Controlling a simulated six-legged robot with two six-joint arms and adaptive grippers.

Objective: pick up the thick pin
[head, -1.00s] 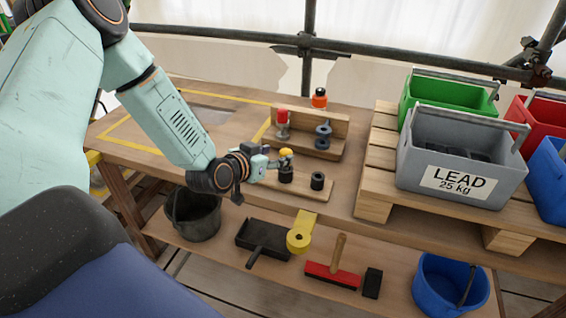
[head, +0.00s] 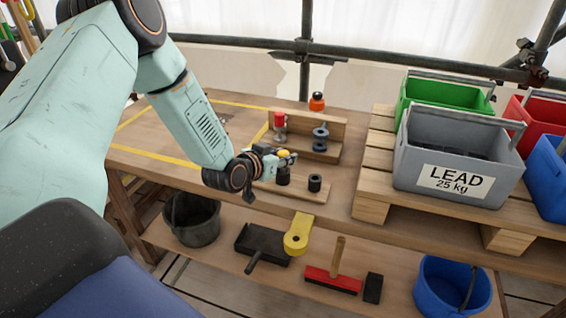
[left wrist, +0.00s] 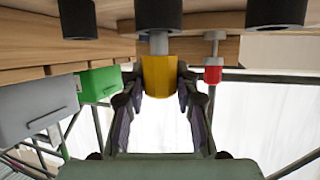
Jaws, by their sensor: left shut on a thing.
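A pin with a yellow head (head: 284,153) and a grey shaft stands upright at a black collar (head: 283,176) on the front wooden board. In the left wrist view the yellow head (left wrist: 159,76) sits between the two fingers, and its shaft (left wrist: 158,43) runs into the black collar (left wrist: 158,18). My left gripper (head: 286,159) is shut on this yellow head. The shaft's far end is hidden in the collar. A red-headed pin (head: 279,119) stands behind on the rear rack and also shows in the left wrist view (left wrist: 213,74). My right gripper is not in view.
An empty black collar (head: 314,183) stands right of the pin. A grey LEAD crate (head: 455,155) stands on a pallet at right.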

